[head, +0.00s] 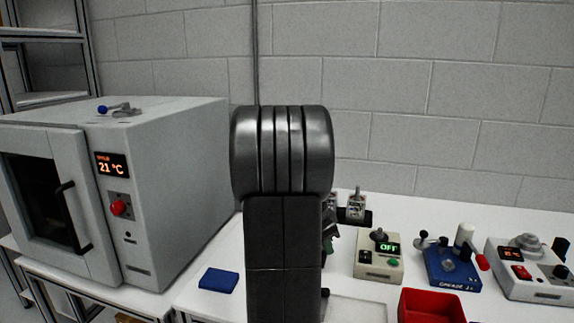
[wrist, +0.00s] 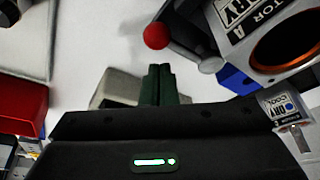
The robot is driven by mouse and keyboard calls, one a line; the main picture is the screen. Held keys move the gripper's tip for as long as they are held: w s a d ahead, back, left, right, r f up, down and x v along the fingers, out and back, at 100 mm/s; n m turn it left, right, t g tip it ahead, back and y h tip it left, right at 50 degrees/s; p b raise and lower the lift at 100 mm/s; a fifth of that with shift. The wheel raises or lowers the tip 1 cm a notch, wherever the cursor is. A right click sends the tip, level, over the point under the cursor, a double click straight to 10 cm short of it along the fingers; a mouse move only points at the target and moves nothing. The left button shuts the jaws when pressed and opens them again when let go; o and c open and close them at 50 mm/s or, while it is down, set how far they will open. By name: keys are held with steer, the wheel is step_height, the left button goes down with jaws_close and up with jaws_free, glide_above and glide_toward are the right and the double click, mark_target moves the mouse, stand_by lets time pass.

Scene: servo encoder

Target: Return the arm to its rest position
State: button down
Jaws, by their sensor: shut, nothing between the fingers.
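My arm stands upright in the middle of the head view, its dark links hiding much of the table behind it. My gripper shows in the wrist view (wrist: 159,72), where its two dark green fingers are together with nothing between them. The fingers point over the white table top, with a pale box behind them. In the head view the gripper is mostly hidden behind my own arm.
A grey oven (head: 170,190) reading 21 °C stands left. A blue block (head: 218,280) lies near the table's left edge. Right are a device reading OFF (head: 379,265), a blue grease unit (head: 453,267), a grey device (head: 530,285) and a red bin (head: 430,306).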

steer(key=shift+s+a+f, duration=0.15)
steer(key=shift+s+a, duration=0.1)
steer(key=shift+a, duration=0.4)
